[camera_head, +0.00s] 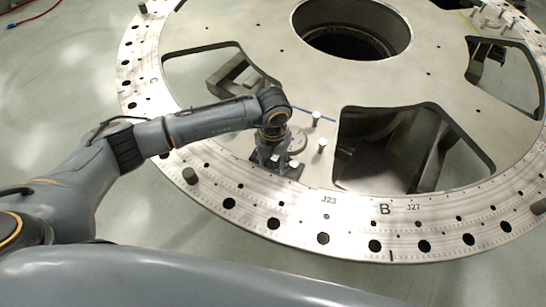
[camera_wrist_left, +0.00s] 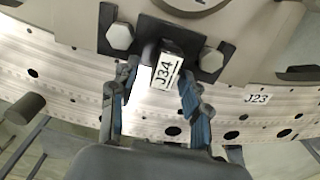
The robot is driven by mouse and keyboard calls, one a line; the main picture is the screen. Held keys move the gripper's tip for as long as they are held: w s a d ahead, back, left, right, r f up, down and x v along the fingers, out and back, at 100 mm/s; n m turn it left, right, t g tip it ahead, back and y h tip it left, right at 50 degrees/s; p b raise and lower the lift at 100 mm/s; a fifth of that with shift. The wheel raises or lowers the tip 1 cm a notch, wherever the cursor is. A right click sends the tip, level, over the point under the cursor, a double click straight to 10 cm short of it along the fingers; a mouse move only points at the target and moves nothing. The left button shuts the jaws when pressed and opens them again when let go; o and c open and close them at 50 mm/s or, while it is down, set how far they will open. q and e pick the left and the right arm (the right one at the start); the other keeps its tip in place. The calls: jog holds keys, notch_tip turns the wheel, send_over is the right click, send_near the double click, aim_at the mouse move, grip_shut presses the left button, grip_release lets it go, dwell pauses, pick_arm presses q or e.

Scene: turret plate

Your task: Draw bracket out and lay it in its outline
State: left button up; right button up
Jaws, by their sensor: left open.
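A dark bracket (camera_wrist_left: 148,38) with a block labelled J34 (camera_wrist_left: 167,68) sits on the turret plate. In the left wrist view, bolt heads show on its flange at both sides of the block. In the head view the bracket's dark base (camera_head: 291,170) shows below my left gripper (camera_head: 270,155). My left gripper also shows in the wrist view (camera_wrist_left: 157,82); its two blue-backed fingers are open, one on each side of the labelled block. Whether they touch it I cannot tell. I cannot make out an outline for the bracket. My right gripper is not in view.
The large turret plate (camera_head: 290,218) has a rim with several holes and J23 (camera_head: 329,201), B and J27 markings. Light pegs (camera_head: 322,145) stand right of the gripper. A large opening (camera_head: 400,150) lies further right. A dark knob (camera_head: 190,176) stands on the rim.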

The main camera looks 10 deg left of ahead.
pick_arm(q)
jog(key=shift+c, duration=0.2)
grip_shut()
jog(key=shift+s+r, duration=0.1)
jog(key=shift+s, duration=0.2)
jog(key=shift+s+a+p, duration=0.1)
jog(key=shift+s+p, duration=0.15)
jog(key=shift+p, duration=0.05)
jog(key=shift+s, duration=0.1)
jog(key=shift+s+a+r, duration=0.1)
jog(key=shift+s, duration=0.05)
jog(key=shift+s+a+p, duration=0.2)
jog(key=shift+s+p, duration=0.2)
jog(key=shift+s, duration=0.45)
jog(key=shift+s+a+p, duration=0.15)
jog(key=shift+s+p, duration=0.2)
jog(key=shift+s, duration=0.5)
